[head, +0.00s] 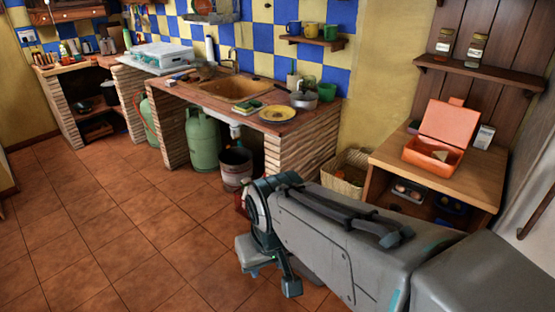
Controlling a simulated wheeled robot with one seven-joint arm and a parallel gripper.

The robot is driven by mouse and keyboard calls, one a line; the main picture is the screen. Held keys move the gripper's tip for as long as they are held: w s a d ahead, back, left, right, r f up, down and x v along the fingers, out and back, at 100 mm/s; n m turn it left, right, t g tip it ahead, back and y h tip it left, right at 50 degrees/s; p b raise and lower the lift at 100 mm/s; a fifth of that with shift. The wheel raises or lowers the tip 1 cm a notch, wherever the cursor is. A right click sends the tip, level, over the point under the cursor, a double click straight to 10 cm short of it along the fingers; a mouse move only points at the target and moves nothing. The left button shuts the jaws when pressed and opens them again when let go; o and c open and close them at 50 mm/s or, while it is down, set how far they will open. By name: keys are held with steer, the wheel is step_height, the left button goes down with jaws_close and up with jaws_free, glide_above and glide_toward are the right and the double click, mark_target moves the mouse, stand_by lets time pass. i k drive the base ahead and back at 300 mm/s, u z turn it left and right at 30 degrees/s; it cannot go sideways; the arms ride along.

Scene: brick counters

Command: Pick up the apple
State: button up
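I cannot make out an apple in the head view. My gripper (268,268) hangs at the end of my grey arm at the lower middle, over the tiled floor and in front of the brick counter. Its fingers are seen at a poor angle, so whether they are apart or closed is unclear. I see no object held in it. My arm hides part of the floor and the lower right area.
A brick counter (290,150) holds a yellow plate (277,114), a pot (304,98) and a sink (236,87). A wooden table (475,178) at right bears an open orange box (432,151). A bucket (236,167) and green gas cylinder (203,140) stand below. The left floor is clear.

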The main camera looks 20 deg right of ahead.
mark_target(356, 183)
steer(key=i, duration=1.4)
steer(key=z, duration=1.4)
steer(key=i, duration=0.85)
steer(key=z, duration=0.8)
